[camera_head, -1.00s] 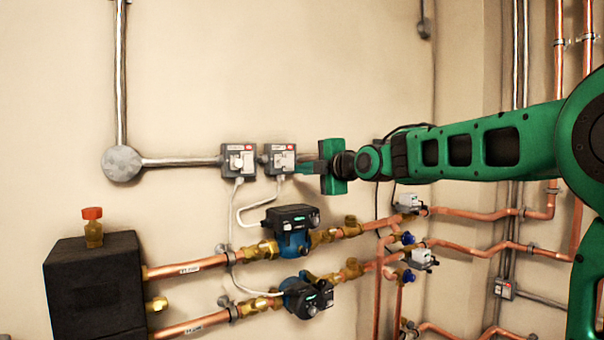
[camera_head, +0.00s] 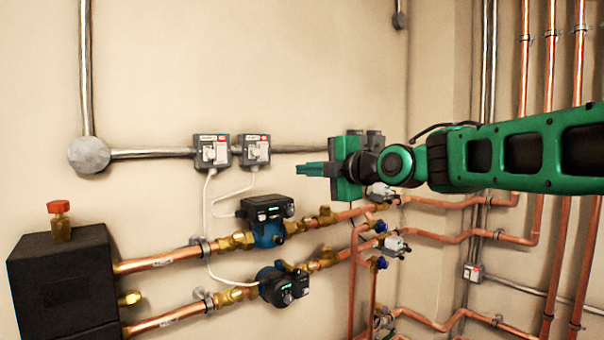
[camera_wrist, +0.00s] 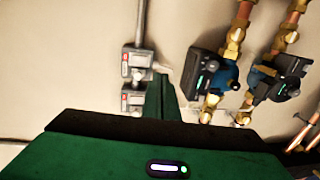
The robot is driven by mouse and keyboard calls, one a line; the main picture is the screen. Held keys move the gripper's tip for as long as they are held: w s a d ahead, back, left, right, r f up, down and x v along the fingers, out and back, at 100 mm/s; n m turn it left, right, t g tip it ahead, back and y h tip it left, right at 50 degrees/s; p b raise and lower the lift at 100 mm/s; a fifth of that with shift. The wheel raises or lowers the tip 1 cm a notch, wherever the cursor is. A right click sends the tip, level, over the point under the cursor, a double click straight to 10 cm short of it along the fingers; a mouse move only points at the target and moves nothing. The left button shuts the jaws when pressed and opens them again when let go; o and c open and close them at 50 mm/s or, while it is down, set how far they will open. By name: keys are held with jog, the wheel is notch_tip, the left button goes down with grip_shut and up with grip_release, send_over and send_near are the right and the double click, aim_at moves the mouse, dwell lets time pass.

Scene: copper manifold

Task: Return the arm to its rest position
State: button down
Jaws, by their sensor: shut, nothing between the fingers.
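My green arm reaches in from the right in the head view. My gripper (camera_head: 300,169) points left, level with the space just right of the two grey switch boxes. Its fingers are together and hold nothing. It stands apart from the right switch box (camera_head: 256,149) and the left switch box (camera_head: 211,151). In the wrist view the gripper fingers (camera_wrist: 163,85) show as a narrow green shape beyond the green gripper body, beside the switch boxes (camera_wrist: 137,62).
Two blue-and-black pumps, the upper one (camera_head: 267,222) and the lower one (camera_head: 282,287), sit on copper pipes below the gripper. A black box (camera_head: 62,285) with a red-capped valve (camera_head: 59,221) stands at lower left. Vertical copper pipes (camera_head: 548,60) run at right.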

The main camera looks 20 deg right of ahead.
jog(key=s+d+f+m+g+h, duration=0.25)
jog(key=s+d+f+m, duration=0.2)
jog(key=f, duration=0.35)
jog(key=s+d+f+m+g+h, duration=0.1)
jog(key=s+d+f+m+g, duration=0.3)
jog(key=f, duration=0.4)
jog(key=s+d+f+m+g+h, duration=0.1)
jog(key=s+d+f+m+h, duration=0.1)
jog(key=s+d+f+m, duration=0.35)
jog(key=s+f+m+g, duration=0.4)
jog(key=s+f+m, duration=0.3)
jog(key=s, duration=0.5)
jog(key=s+f+m+g, duration=0.4)
jog(key=s+f+m, duration=0.3)
jog(key=s, duration=0.5)
jog(key=shift+s+d+f, duration=0.15)
jog(key=shift+d+f, duration=0.15)
jog(key=shift+f, duration=0.2)
